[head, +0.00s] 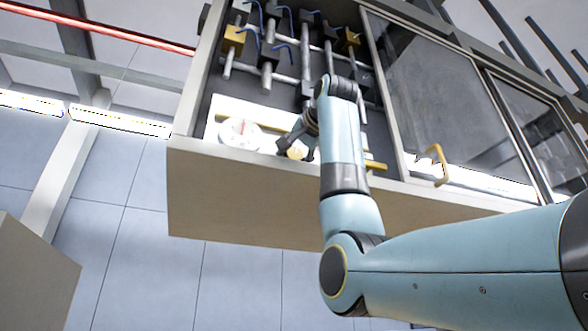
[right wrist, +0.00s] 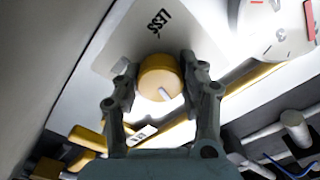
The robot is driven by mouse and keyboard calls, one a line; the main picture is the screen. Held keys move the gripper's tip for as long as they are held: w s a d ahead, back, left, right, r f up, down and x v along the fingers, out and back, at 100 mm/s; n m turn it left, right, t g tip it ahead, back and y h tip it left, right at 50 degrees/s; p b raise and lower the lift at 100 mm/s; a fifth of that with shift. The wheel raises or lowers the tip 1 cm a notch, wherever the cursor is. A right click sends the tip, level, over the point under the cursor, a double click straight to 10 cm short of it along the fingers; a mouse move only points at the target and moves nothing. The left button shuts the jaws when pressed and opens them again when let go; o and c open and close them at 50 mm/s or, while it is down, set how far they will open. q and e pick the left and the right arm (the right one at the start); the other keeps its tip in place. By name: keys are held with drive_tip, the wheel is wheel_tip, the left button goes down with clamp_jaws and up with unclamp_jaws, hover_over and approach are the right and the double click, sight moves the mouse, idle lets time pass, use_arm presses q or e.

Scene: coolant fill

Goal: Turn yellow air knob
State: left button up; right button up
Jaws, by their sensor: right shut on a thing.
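The yellow air knob (right wrist: 160,76) is a round yellow cylinder with a pale mark on its face. It sits on a white plate (right wrist: 120,50) printed with the word LESS. My right gripper (right wrist: 157,82) has its two fingers on either side of the knob and is shut on it. In the head view my right gripper (head: 309,139) reaches into the open cabinet from above the knob (head: 297,152), which is partly hidden by the fingers. My left gripper is in neither view.
A round white gauge (head: 240,132) is beside the knob on the same panel. A yellow pipe (right wrist: 250,78) runs behind. Grey valves and pipes with blue levers (head: 270,55) fill the cabinet (head: 230,195). A glass door with a yellow handle (head: 438,165) is at right.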

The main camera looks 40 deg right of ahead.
drive_tip(key=o, duration=1.2)
drive_tip(key=v, duration=1.2)
drive_tip(key=shift+f, duration=0.15)
